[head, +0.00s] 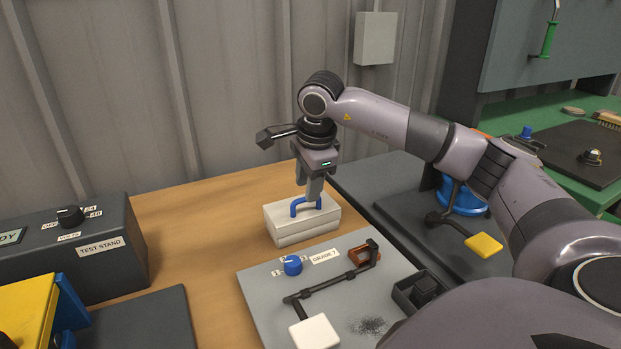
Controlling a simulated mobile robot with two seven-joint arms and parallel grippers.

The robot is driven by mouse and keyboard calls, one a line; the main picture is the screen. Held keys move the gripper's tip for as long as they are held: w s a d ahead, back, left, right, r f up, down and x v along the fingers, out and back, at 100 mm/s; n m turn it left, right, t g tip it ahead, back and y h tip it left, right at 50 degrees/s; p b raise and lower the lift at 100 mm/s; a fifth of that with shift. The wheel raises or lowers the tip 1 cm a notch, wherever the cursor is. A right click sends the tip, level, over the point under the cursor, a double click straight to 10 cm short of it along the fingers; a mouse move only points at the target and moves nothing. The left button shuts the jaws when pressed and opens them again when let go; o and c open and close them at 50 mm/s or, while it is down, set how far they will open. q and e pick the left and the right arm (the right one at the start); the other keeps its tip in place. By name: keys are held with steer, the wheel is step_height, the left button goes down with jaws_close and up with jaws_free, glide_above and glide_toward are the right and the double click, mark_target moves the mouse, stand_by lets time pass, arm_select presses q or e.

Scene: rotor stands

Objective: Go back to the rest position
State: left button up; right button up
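My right gripper (309,190) points down just above the white lidded box (304,230), at its blue handle (298,205). Its two fingers show apart, one nearer and one farther, with the nearer one covering part of the handle. It looks open, and I see no firm hold on the handle. The box stands level on the wooden bench (190,240). My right arm reaches in from the right side of the picture. My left gripper is not in view.
A grey panel (262,300) with a blue knob (292,265) and a black linkage lies in front of the box. A test stand (95,255) stands left. A blue round part (465,200) and yellow pad (483,245) sit right, near my arm. A corrugated wall is behind.

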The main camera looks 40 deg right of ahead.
arm_select(q)
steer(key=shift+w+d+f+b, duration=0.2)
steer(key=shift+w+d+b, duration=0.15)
steer(key=shift+b, duration=0.15)
arm_select(e)
steer(key=shift+x, duration=1.45)
jaws_close()
steer(key=shift+w+d+r+p, duration=0.1)
steer(key=shift+w+r+p, duration=0.25)
steer(key=shift+r+p, duration=0.4)
steer(key=shift+w, duration=0.15)
steer(key=shift+f, duration=0.1)
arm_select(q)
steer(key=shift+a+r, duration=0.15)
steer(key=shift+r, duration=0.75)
